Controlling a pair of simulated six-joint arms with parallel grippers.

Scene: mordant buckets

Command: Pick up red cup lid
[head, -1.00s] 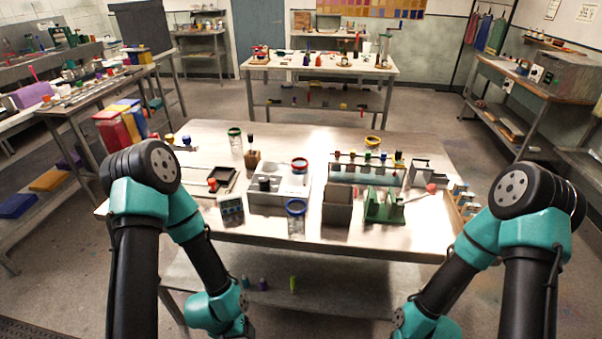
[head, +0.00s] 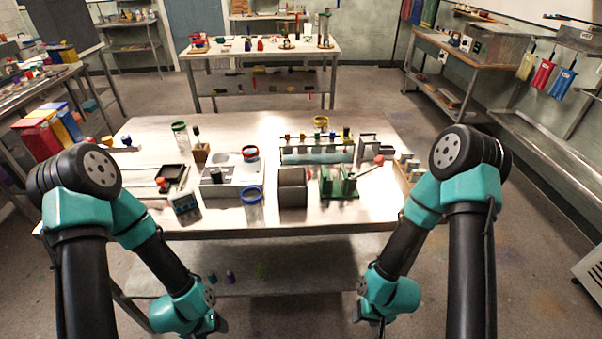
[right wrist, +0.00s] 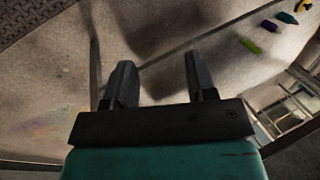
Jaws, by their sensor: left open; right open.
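A red ring-shaped cup lid (head: 250,153) shows at the back right of a grey block-like holder (head: 232,178) on the table; whether a cup is under it I cannot tell. My left gripper (head: 219,323) is low in front of the table, well below and apart from the lid, small and partly hidden by its wrist. My right gripper (head: 372,322) is also low in front of the table, to the right. In the right wrist view, the right gripper (right wrist: 160,85) has its two fingers apart with nothing between them, over the floor.
A blue-rimmed clear cup (head: 252,205) stands in front of the holder. A green-rimmed cup (head: 180,137) and a yellow-rimmed cup (head: 320,124) stand farther back. A dark box (head: 292,188) and green stand (head: 338,182) are to the right. The table's front edge separates both grippers from these.

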